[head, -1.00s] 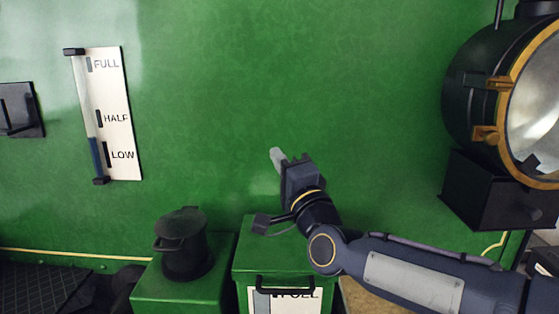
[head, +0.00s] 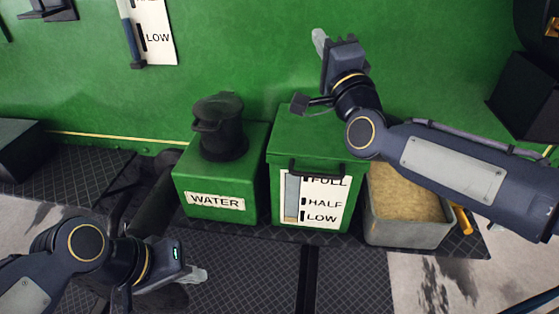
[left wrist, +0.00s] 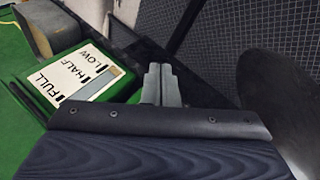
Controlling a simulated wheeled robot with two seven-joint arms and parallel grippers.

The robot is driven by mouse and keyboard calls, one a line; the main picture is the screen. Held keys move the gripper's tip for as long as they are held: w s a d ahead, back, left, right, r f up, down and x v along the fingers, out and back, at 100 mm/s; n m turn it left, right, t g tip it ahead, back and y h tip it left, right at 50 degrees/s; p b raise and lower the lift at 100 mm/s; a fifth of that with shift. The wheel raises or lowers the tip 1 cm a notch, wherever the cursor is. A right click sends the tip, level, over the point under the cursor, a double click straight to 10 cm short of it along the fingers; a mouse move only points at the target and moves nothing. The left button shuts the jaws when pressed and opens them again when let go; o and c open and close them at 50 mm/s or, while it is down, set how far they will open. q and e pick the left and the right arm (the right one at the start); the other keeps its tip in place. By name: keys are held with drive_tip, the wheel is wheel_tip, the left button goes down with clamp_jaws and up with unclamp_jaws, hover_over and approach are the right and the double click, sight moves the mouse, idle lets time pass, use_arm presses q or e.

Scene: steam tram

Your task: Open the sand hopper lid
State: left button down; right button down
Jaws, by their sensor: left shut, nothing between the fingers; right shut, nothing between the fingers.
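The sand hopper (head: 278,180) is a green box with a white FULL, HALF, LOW gauge on its front. Its green lid (head: 327,124) lies flat on top, with a black bar handle (head: 320,171) at the front edge. The lid looks closed. My right gripper (head: 319,38) is shut and empty, above and behind the lid, in front of the green wall. My left gripper (head: 199,275) is shut and empty, low in front of the water box and left of the hopper. The left wrist view shows its shut fingers (left wrist: 161,84) and the hopper's gauge (left wrist: 86,74) beyond them.
A green WATER box (head: 216,201) with a black filler on top stands left of the hopper. A grey bin of sand (head: 410,233) stands at its right, partly under my right forearm. The dark patterned floor (head: 255,265) before the hopper is clear.

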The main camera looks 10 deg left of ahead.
use_arm(q)
drive_tip(key=w+d+r+n+g+h, duration=0.1)
drive_tip(key=w+r+n+g+h, duration=0.15)
drive_tip(key=w+n+h, duration=0.65)
drive_tip(key=w+d+r+n+g+h, duration=0.15)
drive_tip(key=w+r+n+h, duration=0.25)
drive_tip(key=w+n, duration=0.45)
drive_tip(key=shift+m, duration=0.55)
drive_tip(key=d, duration=0.3)
drive_tip(key=w+d, duration=0.1)
drive_tip(key=d, duration=0.5)
drive_tip(key=shift+w+d, duration=0.1)
drive_tip(key=shift+w, duration=0.2)
use_arm(e)
drive_tip(key=shift+w, duration=0.1)
use_arm(q)
drive_tip(key=shift+r, duration=0.1)
drive_tip(key=shift+s+r, duration=0.1)
drive_tip(key=shift+r, duration=0.6)
use_arm(e)
drive_tip(key=c, duration=2.2)
unclamp_jaws()
drive_tip(key=c, duration=1.8)
unclamp_jaws()
